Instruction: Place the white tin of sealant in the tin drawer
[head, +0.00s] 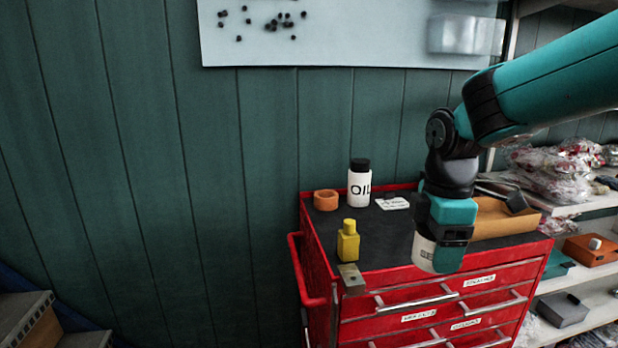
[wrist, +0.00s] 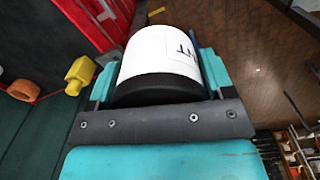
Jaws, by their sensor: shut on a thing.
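My gripper (head: 443,246) is shut on the white tin of sealant (head: 424,247) and holds it in front of the red cabinet's top right part. Letters of a dark label show on the tin, partly covered by the gripper. In the wrist view the tin (wrist: 155,52) sits between the two teal fingers, with a black end towards the camera. The red drawer cabinet (head: 390,298) has several drawers with metal handles and small white labels, too blurred to read surely. Its drawers look shut, and I cannot tell which is the tin drawer.
On the cabinet's dark top stand a white OIL bottle (head: 359,188), an orange ring (head: 326,200), a yellow bottle (head: 348,241) and a wooden tray (head: 497,222). A metal block (head: 351,278) sits at the front edge. Shelves with bagged goods (head: 555,172) stand at the right.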

